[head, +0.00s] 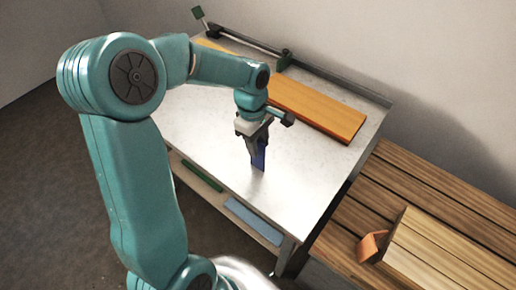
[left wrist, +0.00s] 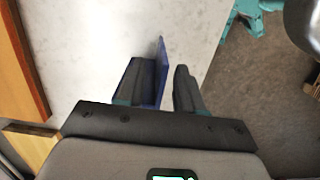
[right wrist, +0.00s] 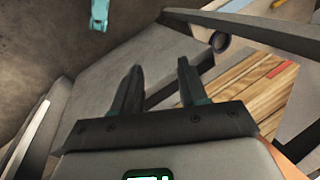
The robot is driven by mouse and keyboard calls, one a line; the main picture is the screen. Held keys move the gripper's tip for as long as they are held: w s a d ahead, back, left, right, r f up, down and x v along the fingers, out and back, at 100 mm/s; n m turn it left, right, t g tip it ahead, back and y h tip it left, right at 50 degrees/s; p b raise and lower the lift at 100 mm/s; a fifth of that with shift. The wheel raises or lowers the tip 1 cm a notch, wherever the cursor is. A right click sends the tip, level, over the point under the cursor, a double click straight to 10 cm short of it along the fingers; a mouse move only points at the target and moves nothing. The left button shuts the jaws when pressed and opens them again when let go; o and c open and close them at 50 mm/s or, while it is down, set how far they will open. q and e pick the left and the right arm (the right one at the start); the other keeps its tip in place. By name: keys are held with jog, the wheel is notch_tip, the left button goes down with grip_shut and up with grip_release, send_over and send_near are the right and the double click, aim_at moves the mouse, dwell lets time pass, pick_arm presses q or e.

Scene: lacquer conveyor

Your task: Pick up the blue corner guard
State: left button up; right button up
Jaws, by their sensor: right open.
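The blue corner guard (head: 259,159) stands on the pale metal worktable (head: 205,120), below my left gripper (head: 256,138). In the left wrist view the blue corner guard (left wrist: 161,60) has one flange between the fingers of my left gripper (left wrist: 168,85). Its other flange shows around the left finger. A gap shows between the flange and the right finger, so the gripper is open. The fingers hide part of the guard. My right gripper (right wrist: 157,80) is open and empty in the right wrist view, and does not show in the head view.
An orange board (head: 320,110) lies along the back of the worktable, near a rail with green ends (head: 245,40). A slatted wooden bench (head: 345,215) stands at right, with a wooden block (head: 440,250) and an orange piece (head: 372,245). The table's left part is clear.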

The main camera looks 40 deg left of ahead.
pick_arm(q)
notch_tip(320, 180, down, 2)
jog(key=shift+s+f, duration=0.1)
jog(key=shift+f, duration=0.05)
jog(key=shift+d, duration=0.15)
grip_shut()
